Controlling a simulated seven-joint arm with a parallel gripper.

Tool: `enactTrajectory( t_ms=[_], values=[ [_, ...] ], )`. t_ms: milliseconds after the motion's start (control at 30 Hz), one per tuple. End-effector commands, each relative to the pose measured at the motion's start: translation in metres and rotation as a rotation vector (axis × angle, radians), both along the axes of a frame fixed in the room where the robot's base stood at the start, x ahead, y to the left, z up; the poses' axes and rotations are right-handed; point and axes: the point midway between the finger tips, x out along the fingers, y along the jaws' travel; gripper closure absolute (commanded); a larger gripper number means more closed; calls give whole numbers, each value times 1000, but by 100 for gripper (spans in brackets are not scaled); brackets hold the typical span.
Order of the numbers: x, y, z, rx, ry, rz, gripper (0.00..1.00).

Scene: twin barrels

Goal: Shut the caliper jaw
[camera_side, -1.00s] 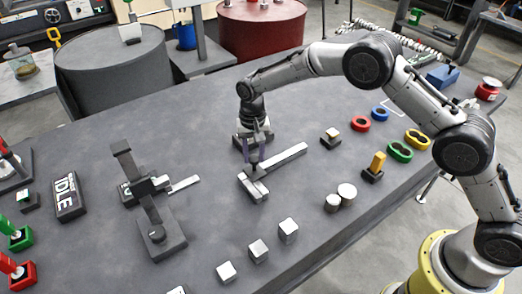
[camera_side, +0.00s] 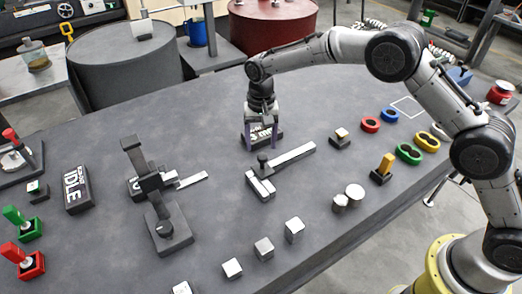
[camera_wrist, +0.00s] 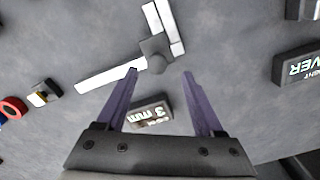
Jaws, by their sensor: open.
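The caliper (camera_side: 294,154) lies on the dark table, with a long pale beam and two short pale jaws (camera_side: 260,188) side by side at its near-left end. A dark knob (camera_side: 263,160) stands on it by the jaws. In the wrist view the jaws (camera_wrist: 165,28) lie close together with a thin dark line between them; I cannot tell whether they touch. The knob (camera_wrist: 157,52) shows just beyond my fingertips. My gripper (camera_side: 264,147) is open and empty, its purple fingers spread, behind the knob and apart from it. The open fingers (camera_wrist: 160,73) also show in the wrist view.
A small dark display reading 3 mm (camera_wrist: 150,115) sits behind the caliper, below my gripper. A dark clamp-like fixture (camera_side: 158,205) stands to the left beside an IDLE sign (camera_side: 76,188). Metal cubes (camera_side: 264,248) lie in front; coloured rings (camera_side: 409,153) lie right.

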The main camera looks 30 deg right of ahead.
Motion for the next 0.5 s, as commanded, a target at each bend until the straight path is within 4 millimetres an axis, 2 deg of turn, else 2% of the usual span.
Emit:
enactTrajectory(
  t_ms=[33,200,400,500],
  values=[
    [1,0,13,2,-5,0,31],
    [1,1,50,2,-5,0,31],
    [0,1,80,2,-3,0,31],
    [0,1,89,1,-2,0,31]
  ],
)
